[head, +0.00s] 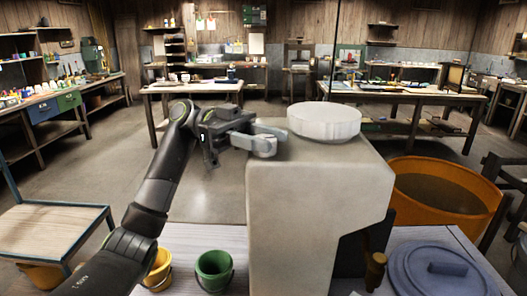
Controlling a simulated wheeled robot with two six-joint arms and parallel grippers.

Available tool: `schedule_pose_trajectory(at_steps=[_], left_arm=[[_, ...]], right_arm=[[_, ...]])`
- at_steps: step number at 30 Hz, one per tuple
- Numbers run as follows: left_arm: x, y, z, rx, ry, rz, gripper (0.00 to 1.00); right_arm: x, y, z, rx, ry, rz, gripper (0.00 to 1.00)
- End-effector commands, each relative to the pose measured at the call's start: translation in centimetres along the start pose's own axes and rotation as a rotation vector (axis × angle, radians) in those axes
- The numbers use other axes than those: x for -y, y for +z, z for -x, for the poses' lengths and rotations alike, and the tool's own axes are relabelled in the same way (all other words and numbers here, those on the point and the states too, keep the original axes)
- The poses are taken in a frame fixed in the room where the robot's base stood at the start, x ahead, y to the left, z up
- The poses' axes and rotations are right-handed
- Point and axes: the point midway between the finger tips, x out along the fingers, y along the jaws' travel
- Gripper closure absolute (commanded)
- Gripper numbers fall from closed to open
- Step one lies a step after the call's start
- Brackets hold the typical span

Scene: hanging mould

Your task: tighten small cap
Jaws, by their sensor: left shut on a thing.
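A large pale grey block-shaped mould (300,205) stands in the middle of the head view. A wide round white cap (324,121) sits flat on its top. My left gripper (268,141) reaches in from the left over the top left edge of the mould, just left of the white cap. Its fingers are closed around a small grey cap at the mould's top, which is mostly hidden by the fingers. I cannot tell how the small cap sits. My right gripper is not in view.
An orange tub (447,190) stands right of the mould, and a blue-grey lid (444,272) lies in front of it. A yellow bucket (160,268) and a green bucket (214,270) stand at the lower left. Workbenches line the back; the floor between is clear.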

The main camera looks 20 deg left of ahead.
Motion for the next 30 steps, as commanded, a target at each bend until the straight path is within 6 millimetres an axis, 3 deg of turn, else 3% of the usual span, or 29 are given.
schedule_pose_trajectory(at_steps=[12,29,30], left_arm=[[0.05,0.0,-0.07,-0.001,0.205,0.001,0.85],[-0.01,0.03,-0.04,0.001,0.238,0.001,0.85],[-0.01,0.03,-0.04,0.001,0.238,0.001,0.61]], right_arm=[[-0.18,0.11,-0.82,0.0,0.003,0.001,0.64],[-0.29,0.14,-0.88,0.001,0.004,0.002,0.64],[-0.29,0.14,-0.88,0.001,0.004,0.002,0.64]])
